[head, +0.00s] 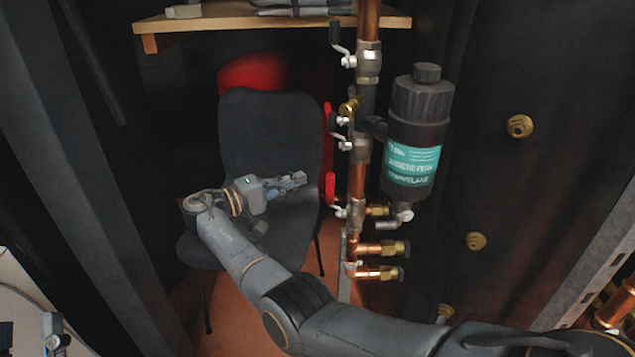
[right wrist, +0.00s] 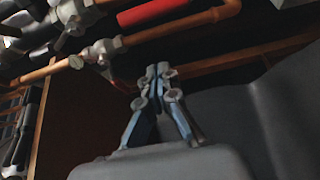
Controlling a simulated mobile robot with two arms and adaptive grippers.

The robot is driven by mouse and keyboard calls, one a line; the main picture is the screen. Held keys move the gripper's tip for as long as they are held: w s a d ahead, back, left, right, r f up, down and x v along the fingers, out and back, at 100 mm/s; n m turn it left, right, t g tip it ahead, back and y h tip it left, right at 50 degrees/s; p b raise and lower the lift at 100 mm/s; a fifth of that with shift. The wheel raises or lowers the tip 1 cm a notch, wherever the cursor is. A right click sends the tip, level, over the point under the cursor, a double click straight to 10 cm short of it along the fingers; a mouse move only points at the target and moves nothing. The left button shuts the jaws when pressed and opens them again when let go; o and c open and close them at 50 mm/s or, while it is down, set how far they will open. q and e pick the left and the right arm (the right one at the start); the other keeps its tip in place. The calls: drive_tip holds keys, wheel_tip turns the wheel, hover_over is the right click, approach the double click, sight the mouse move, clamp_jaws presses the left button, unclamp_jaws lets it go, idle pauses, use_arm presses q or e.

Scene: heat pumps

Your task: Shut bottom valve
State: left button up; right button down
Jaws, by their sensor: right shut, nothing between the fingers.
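I cannot tell which fitting there is the bottom valve. A small grey part at the lower left of the head view may be my left gripper.
Two more valves sit higher on the pipe: a middle one (head: 342,131) and a top one (head: 347,60). The filter canister (head: 415,125) stands right of the pipe. A dark chair (head: 270,135) is behind my right arm. A wooden shelf (head: 250,23) is above.

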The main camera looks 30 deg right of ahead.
use_arm(q)
drive_tip(key=shift+w+f, duration=0.25)
drive_tip(key=shift+f, duration=0.1)
use_arm(e)
drive_tip(key=shift+s+d, duration=1.9)
drive_tip(key=shift+d, duration=0.05)
